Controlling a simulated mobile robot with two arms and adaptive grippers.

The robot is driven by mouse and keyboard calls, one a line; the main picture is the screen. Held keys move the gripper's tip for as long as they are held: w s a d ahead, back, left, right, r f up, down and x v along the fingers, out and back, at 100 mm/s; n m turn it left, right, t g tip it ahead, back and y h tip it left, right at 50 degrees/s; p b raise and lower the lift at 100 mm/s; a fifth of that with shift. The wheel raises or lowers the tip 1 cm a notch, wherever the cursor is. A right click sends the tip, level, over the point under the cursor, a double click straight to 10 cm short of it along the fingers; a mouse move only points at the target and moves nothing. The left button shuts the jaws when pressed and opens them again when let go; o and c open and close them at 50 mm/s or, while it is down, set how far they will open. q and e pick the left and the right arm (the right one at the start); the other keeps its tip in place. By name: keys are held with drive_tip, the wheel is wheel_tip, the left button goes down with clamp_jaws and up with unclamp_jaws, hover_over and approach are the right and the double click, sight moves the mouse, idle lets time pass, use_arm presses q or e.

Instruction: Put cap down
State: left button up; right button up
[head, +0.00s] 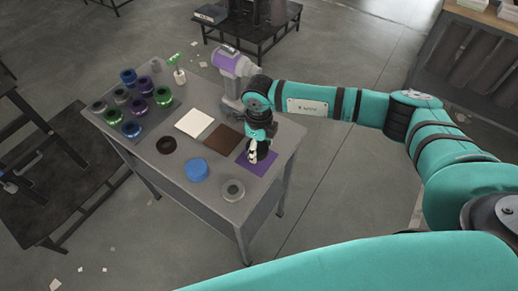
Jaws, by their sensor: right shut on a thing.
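My right gripper (256,157) points down over the purple square mat (259,169) at the right front of the grey table (225,212). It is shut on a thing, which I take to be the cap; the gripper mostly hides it. I cannot tell whether the held thing touches the mat. A blue round cap (197,169), a grey ring-like cap (233,190) and a black ring (166,146) sit apart on the table. My left gripper is not in view.
A brown square mat (222,140) and a white one (194,123) lie to the left of the purple mat. Several coloured round parts stand on a dark tray (171,116) at the left. A purple-and-grey device (232,66) stands at the back.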

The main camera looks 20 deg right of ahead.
sight(259, 149)
wheel_tip(259, 149, down, 2)
drive_tip(key=shift+f+p, duration=0.15)
drive_tip(key=shift+p, duration=0.35)
drive_tip(key=shift+f, duration=0.6)
drive_tip(key=o, duration=1)
drive_tip(key=shift+o, duration=1.4)
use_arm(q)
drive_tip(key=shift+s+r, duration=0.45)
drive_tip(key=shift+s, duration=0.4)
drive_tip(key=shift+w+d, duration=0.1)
